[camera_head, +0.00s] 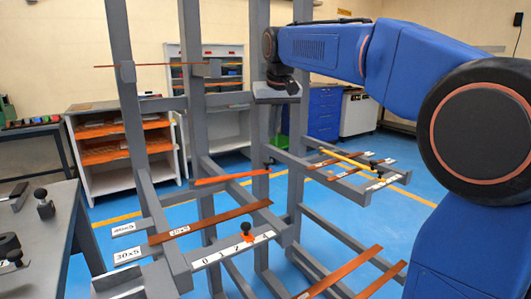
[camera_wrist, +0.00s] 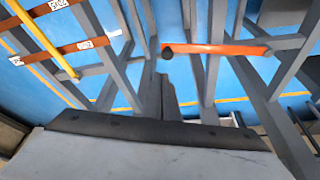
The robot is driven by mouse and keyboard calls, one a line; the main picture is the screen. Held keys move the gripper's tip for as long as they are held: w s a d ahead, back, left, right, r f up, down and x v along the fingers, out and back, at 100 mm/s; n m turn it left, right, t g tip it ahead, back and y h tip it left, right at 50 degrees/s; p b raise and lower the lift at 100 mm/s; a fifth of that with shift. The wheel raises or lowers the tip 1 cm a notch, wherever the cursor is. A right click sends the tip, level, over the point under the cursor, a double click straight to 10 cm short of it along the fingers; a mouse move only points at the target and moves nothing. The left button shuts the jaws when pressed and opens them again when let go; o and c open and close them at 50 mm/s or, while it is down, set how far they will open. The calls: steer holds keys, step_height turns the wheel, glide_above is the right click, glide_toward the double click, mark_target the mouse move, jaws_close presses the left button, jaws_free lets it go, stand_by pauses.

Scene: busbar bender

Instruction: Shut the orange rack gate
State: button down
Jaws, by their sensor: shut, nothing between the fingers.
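The orange rack gate (camera_head: 231,178) is a thin bar running nearly level across the grey rack in the head view. A dark knob (camera_head: 269,160) shows by its right end. In the wrist view the gate (camera_wrist: 220,49) lies across the upper middle, its black knob (camera_wrist: 167,51) at the left end. I cannot tell whether that end touches a post. My gripper (camera_head: 290,88) is above the gate, near the rack's uprights, apart from the gate. In the wrist view its dark fingers (camera_wrist: 167,97) are together and empty, pointing towards the knob end.
Grey rack uprights (camera_head: 195,120) stand close around the gate. Copper bars (camera_head: 215,220) lie on the rack arms, with a yellow bar (camera_head: 345,160) at the right. A numbered scale (camera_head: 228,252) carries a black-knobbed slider (camera_head: 246,230). A grey bench (camera_head: 55,225) stands left.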

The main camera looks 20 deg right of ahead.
steer(key=w+a+r, duration=0.1)
steer(key=w, duration=0.3)
step_height(320, 180, down, 10)
stand_by(0.7)
steer(key=shift+s+a, duration=0.1)
steer(key=shift+s, duration=0.05)
